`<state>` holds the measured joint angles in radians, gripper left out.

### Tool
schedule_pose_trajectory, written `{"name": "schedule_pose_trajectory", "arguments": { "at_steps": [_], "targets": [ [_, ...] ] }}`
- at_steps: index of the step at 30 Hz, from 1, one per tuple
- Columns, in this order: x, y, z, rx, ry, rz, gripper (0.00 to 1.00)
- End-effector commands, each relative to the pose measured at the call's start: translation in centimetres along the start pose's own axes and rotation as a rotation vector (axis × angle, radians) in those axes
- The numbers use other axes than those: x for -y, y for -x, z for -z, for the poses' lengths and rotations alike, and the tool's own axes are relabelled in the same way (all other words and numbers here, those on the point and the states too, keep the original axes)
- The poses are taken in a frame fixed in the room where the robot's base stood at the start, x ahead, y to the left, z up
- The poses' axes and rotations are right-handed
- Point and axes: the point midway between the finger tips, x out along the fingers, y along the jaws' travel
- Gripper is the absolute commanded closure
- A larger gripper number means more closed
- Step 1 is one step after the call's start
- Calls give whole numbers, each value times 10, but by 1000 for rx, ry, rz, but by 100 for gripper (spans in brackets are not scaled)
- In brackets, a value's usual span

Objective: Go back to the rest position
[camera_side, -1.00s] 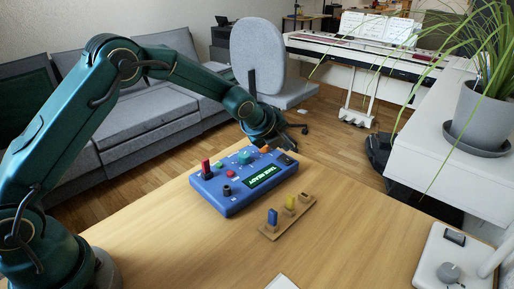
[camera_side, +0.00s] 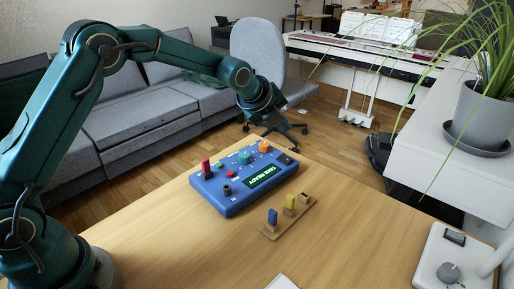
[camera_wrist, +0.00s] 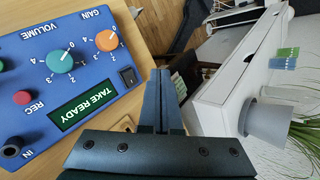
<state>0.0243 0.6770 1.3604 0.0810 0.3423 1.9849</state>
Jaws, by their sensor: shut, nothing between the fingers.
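My gripper (camera_wrist: 161,78) is shut and empty, with both fingers together in the wrist view. In the side view the end of my arm hangs in the air above and behind the blue audio box (camera_side: 230,203), apart from it; the fingertips are hard to make out there. The box lies on the table with its display (camera_wrist: 87,105) reading TAKE READY. It bears a teal volume knob (camera_wrist: 61,61), an orange gain knob (camera_wrist: 107,41), a black rocker switch (camera_wrist: 128,77), a red REC button (camera_wrist: 22,97) and a red upright piece (camera_side: 206,168).
A wooden holder (camera_side: 272,234) with a blue piece (camera_side: 272,216) and a yellow piece (camera_side: 290,201) stands in front of the box. The wooden table (camera_side: 170,255) is clear at front left. A potted plant (camera_side: 484,118) stands beyond.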

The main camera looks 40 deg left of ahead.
Motion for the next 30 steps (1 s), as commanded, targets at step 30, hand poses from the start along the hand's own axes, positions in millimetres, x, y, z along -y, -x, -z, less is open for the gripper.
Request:
{"name": "schedule_pose_trajectory", "arguments": {
  "at_steps": [30],
  "targets": [
    [-18,215,-3,28,672,115,100]
  ]
}}
